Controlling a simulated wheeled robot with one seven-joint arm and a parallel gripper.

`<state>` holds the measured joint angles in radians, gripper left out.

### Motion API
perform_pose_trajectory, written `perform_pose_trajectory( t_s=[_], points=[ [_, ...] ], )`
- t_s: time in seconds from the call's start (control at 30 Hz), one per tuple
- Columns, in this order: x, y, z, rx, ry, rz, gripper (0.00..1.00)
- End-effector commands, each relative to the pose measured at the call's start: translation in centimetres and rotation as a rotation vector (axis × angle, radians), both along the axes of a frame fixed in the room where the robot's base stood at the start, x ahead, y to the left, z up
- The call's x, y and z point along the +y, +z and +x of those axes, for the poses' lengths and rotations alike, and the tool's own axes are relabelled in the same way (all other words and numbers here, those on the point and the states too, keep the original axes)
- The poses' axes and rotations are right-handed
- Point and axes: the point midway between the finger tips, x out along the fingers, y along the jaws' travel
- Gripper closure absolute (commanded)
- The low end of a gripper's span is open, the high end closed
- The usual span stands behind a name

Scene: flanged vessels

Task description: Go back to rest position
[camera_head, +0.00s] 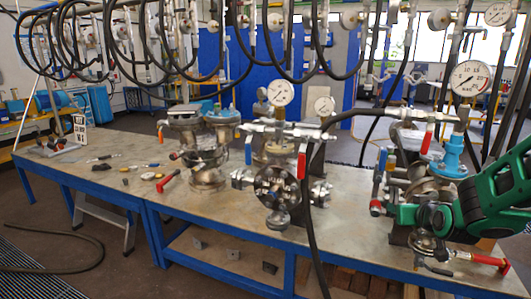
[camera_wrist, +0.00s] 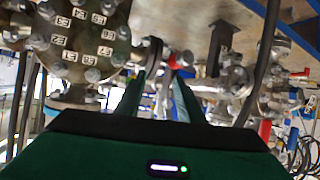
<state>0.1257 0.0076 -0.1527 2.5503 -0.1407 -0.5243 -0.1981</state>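My green arm reaches in from the right of the head view, in front of the right-hand flanged vessel (camera_head: 422,185), and hides part of it. A flange with numbered labels (camera_wrist: 85,42) is left of the fingers. A valve with a red part (camera_wrist: 178,60) lies beyond the fingertips. Whether the fingers touch anything cannot be told.
The blue-framed bench (camera_head: 110,198) carries a middle vessel (camera_head: 280,185) and a left vessel (camera_head: 205,150). Black hoses hang over the bench, and one (camera_head: 312,225) runs down its front. Loose tools (camera_head: 150,176) lie on the left half. Open floor (camera_head: 100,255) shows at front left.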

Motion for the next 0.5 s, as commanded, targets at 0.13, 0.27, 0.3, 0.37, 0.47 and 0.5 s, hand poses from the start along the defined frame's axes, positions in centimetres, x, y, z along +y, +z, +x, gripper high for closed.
perform_pose_trajectory(
  t_s=[0.13,0.27,0.3,0.37,0.47,0.5],
  points=[
    [-1.7,-1.2,-4.6,0.182,-0.053,0.036,0.65],
    [-2.9,-2.2,-9.4,0.347,-0.113,0.079,0.65],
    [-3.2,-2.5,-11.0,0.397,-0.134,0.096,0.65],
    [-3.5,-2.8,-13.6,0.471,-0.164,0.123,0.65],
    [-3.7,-3.1,-18.0,0.593,-0.219,0.172,0.65],
    [-3.8,-3.1,-19.9,0.641,-0.243,0.194,0.65]
  ],
)
